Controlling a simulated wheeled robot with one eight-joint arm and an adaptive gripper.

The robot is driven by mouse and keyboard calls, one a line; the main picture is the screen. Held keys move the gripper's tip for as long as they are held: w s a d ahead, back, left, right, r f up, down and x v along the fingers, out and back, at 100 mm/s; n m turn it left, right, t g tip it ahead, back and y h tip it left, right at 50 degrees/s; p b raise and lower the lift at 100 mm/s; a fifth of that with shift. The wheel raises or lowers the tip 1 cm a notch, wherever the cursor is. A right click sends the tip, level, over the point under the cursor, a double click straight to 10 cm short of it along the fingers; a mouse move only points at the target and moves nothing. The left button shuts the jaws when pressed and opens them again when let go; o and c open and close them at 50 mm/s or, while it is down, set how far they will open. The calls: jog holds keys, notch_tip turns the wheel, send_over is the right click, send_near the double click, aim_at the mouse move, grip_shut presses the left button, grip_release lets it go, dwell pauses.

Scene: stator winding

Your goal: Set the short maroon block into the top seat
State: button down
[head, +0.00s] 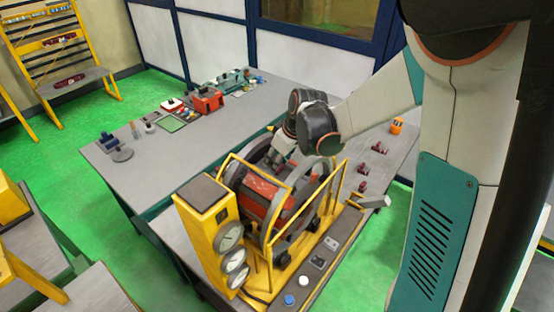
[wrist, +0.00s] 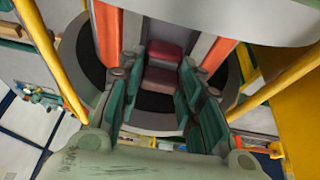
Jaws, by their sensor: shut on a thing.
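The stator (head: 283,205) is a large grey ring machine with orange-red parts, standing inside a yellow frame. My gripper (head: 281,150) reaches down over its top from the back. In the wrist view the teal fingers of my gripper (wrist: 160,75) are closed on a short maroon block (wrist: 163,79). The block lies between two orange strips inside the grey ring (wrist: 250,66), at the top opening. Whether it touches the seat is unclear; the seat itself is mostly hidden by the block and fingers.
Several other maroon pieces (head: 379,148) lie on the grey table right of the machine. Yellow frame bars (head: 334,200) rise close around the stator. A yellow gauge cabinet (head: 212,235) stands at its front left. The left table has a bare middle (head: 180,160).

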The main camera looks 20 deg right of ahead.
jog(key=shift+f, duration=0.15)
jog(key=c, duration=1.1)
grip_release()
jog(key=shift+o, duration=0.2)
jog(key=v, duration=1.2)
